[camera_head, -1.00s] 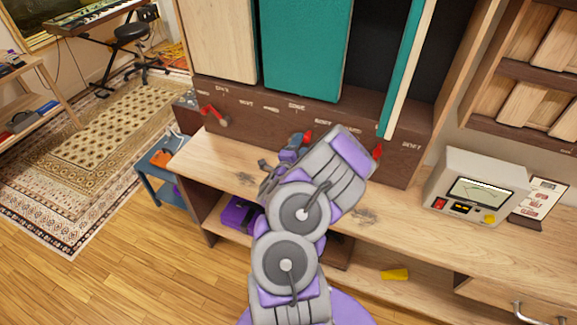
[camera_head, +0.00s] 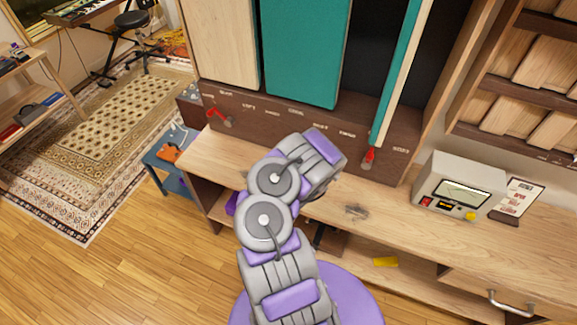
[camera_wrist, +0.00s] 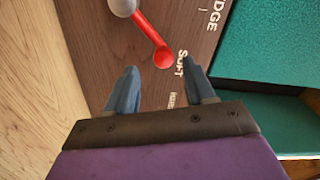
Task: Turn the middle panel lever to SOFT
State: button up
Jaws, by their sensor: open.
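In the wrist view a red lever (camera_wrist: 148,36) is on the dark wood panel (camera_wrist: 195,18), with a grey knob (camera_wrist: 122,7) cut by the top edge. Its rounded red end lies beside the word SOFT. My gripper (camera_wrist: 160,82) is open and empty. Its two blue-grey fingers point toward the red end, one to each side of it in the picture; contact does not show. In the head view my arm (camera_head: 275,190) hides the gripper and the middle of the panel. A left lever (camera_head: 216,113) and a right lever (camera_head: 369,157) show there.
Teal panels (camera_head: 303,50) stand above the lever panel. The wooden desk (camera_head: 400,207) runs below it, with a meter box (camera_head: 457,184) at right. A blue side table (camera_head: 168,160) stands left. Wood floor is clear at front left.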

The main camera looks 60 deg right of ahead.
jog(key=a+p, duration=0.8)
jog(key=p, duration=0.1)
jog(key=shift+s+a, duration=0.4)
dwell(0.7)
